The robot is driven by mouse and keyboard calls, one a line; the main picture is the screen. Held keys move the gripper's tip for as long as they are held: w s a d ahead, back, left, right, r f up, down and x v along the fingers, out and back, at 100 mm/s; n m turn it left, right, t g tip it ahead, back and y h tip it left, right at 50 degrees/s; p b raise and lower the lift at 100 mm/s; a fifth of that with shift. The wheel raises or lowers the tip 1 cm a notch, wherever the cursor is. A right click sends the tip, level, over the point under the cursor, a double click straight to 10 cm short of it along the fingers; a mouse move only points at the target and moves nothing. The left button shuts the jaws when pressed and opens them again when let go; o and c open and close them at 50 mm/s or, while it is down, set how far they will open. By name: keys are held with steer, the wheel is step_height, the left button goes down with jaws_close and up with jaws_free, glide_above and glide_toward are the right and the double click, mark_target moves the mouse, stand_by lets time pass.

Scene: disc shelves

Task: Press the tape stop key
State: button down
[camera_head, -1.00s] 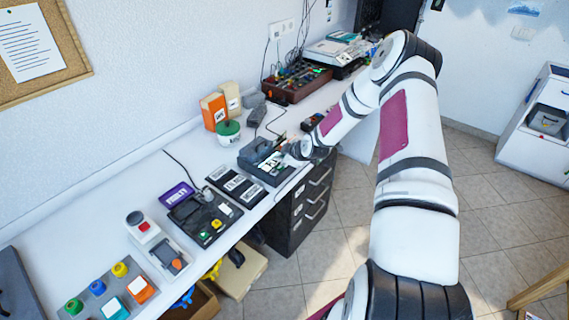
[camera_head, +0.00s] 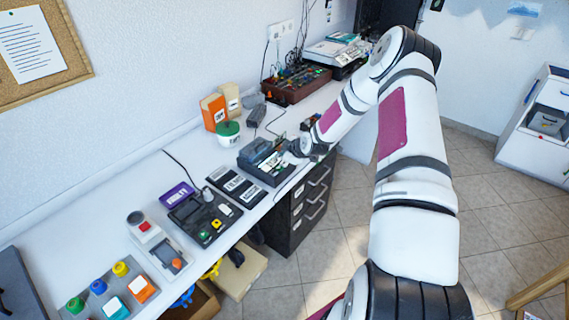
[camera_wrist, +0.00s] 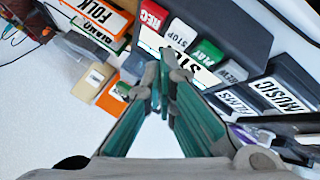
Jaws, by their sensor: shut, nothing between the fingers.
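My gripper (camera_wrist: 164,62) is shut and empty. Its tips show just below the STOP key in the wrist view and cover part of a white label that begins with "ST". I cannot tell whether the tips touch the key or the recorder's body.
A row of black labelled cases (camera_head: 235,185) lies left of the recorder. A brown-red mixer (camera_head: 297,84) is farther along. The bench's front edge runs close to the recorder.

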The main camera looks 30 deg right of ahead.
steer(key=shift+r, duration=0.1)
steer(key=shift+r+p, duration=0.8)
steer(key=shift+r, duration=1.6)
step_height(320, 180, up, 16)
steer(key=r+m+g+h, duration=0.1)
steer(key=g, duration=0.1)
glide_above(282, 164)
steer(key=s+a, duration=0.5)
steer(key=a, duration=0.2)
steer(key=s+a+r+m+g+h, duration=0.1)
steer(key=s+a+r, duration=0.3)
steer(key=s+r, duration=0.15)
steer(key=s+a+r+m, duration=0.2)
steer(key=s+a+r, duration=0.1)
steer(key=s+r, duration=0.3)
steer(key=s+a+r+m, duration=0.1)
steer(key=s+a+r, duration=0.2)
steer(key=s, duration=0.5)
steer(key=s+a+r+m+y, duration=0.1)
steer(key=s+a+r+m, duration=0.1)
steer(key=s, duration=0.6)
steer(key=s+a+r+m, duration=0.2)
steer(key=s+a+r, duration=0.1)
steer(key=s, duration=0.6)
steer(key=shift+a+r+g+y, duration=0.3)
steer(key=shift+a, duration=0.45)
